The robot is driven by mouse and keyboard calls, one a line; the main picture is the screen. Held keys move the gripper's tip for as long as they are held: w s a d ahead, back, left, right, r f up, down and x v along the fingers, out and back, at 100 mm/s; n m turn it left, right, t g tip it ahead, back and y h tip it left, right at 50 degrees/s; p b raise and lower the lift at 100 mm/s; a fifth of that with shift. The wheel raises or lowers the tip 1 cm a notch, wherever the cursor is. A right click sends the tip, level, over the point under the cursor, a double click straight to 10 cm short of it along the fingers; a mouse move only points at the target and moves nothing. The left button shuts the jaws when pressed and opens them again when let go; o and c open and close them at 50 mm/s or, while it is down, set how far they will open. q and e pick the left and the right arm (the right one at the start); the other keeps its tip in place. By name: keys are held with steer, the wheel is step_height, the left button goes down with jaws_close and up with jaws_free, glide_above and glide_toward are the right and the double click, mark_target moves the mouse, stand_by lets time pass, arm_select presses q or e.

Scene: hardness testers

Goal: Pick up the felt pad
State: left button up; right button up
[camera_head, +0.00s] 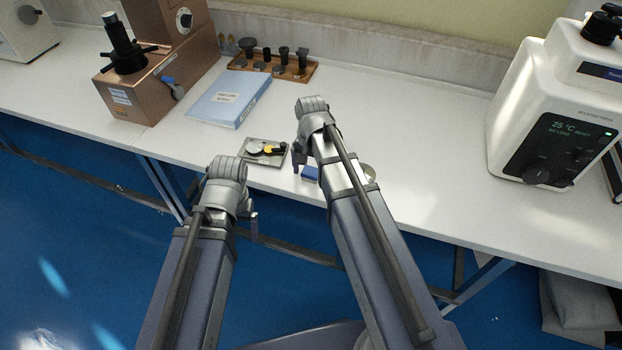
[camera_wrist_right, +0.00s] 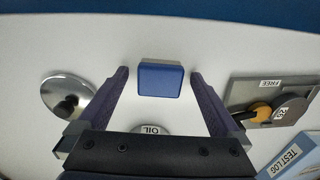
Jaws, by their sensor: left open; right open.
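The felt pad, a small blue block (camera_head: 311,173), lies on the white bench near its front edge, partly hidden by my right arm in the head view. In the right wrist view the blue pad (camera_wrist_right: 160,79) sits between the fingertips of my right gripper (camera_wrist_right: 160,75). That gripper is open, with a gap between each finger and the pad. In the head view my right gripper (camera_head: 302,166) is mostly covered by its own wrist. My left gripper (camera_head: 250,220) is in front of the bench edge, away from the pad, mostly hidden behind its arm, with nothing visible in it.
A metal disc with a black knob (camera_wrist_right: 78,91) and a round piece labelled OIL (camera_wrist_right: 151,129) are close by. A blue test log (camera_head: 229,98), a rack (camera_head: 273,72) and a white tester (camera_head: 550,105) stand farther off.

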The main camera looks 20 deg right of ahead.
mark_target(311, 171)
steer(key=shift+r, duration=0.1)
steer(key=shift+c, duration=0.2)
steer(key=c, duration=1.4)
steer(key=shift+r, duration=0.1)
step_height(311, 171, up, 10)
steer(key=p, duration=1)
steer(key=o, duration=0.7)
steer(key=c, duration=0.6)
